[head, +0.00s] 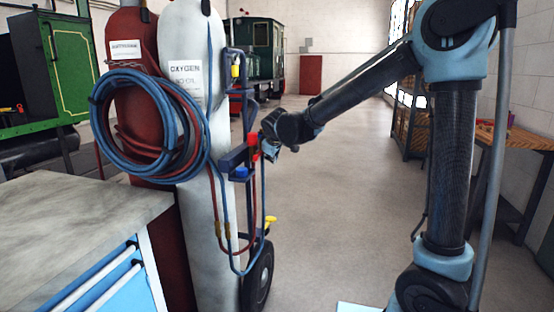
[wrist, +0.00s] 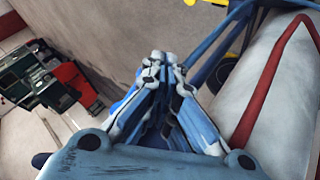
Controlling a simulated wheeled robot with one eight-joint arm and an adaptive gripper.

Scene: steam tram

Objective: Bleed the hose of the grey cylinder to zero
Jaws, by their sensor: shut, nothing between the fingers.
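The grey cylinder (head: 206,215), labelled OXYGEN, stands upright on a blue trolley; it fills the right of the wrist view (wrist: 262,62). A blue hose (head: 113,160) hangs coiled on the cylinders and runs down the trolley's side. A red part (head: 253,139) and a blue part (head: 241,172) sit on the trolley's bracket. My gripper (head: 268,152) is beside this bracket, close to the red part. In the wrist view its fingers (wrist: 164,62) are together and empty. I cannot tell whether the gripper touches anything.
A dark red cylinder (head: 134,100) stands left of the grey one. A grey-topped workbench (head: 70,230) is at front left. A trolley wheel (head: 260,275) rests on the floor. Wooden benches and shelves line the right; the middle floor is clear.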

